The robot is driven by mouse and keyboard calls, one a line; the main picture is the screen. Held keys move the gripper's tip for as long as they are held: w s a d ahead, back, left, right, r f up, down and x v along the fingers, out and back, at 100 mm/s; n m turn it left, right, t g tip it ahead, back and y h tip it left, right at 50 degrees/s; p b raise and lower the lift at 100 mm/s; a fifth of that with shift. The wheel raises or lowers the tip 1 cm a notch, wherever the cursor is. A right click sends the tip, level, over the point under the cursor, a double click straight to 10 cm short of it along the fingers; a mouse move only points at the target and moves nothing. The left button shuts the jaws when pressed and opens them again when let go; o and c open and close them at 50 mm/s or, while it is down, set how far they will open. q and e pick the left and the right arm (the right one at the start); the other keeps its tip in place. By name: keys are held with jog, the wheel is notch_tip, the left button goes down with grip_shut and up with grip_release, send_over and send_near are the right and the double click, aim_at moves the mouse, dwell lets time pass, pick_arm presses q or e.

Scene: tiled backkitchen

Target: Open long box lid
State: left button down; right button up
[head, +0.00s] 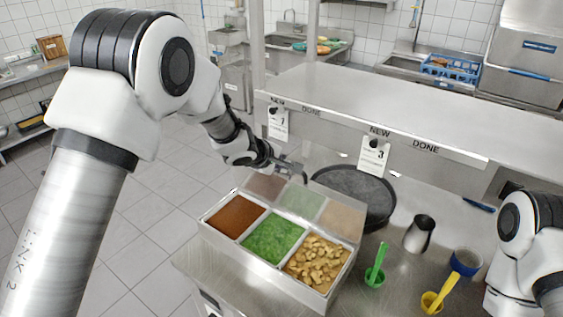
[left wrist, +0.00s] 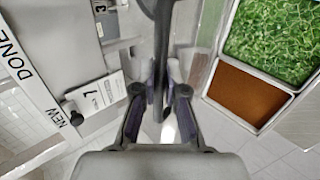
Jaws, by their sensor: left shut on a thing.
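The long box (head: 232,248) is a metal container on the steel counter, with brown, green and yellowish chunky food in its compartments. Its shiny lid (head: 318,190) is raised along the back side, tilted up, and shows faint reflections of the food. The food compartments are uncovered from above. My left gripper (head: 298,170) is at the lid's upper edge. In the left wrist view my left gripper (left wrist: 160,103) is shut on a dark handle (left wrist: 162,35) of the lid. The box (left wrist: 212,92) shows at the right there. My right gripper is out of view; only that arm shows.
A round black pan (head: 378,190) is close behind the box. A shelf (head: 400,105) with hanging tags runs behind.

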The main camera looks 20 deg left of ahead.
pick_arm(q)
jog(key=shift+s+f, duration=0.1)
jog(key=shift+f, duration=0.1)
jog(key=c, duration=1.2)
grip_release()
jog(key=shift+d, duration=0.2)
jog(key=shift+r, duration=0.1)
jog(key=shift+r, duration=0.2)
jog(key=v, duration=1.1)
jog(key=shift+s, duration=0.2)
jog(key=shift+w+r, duration=0.1)
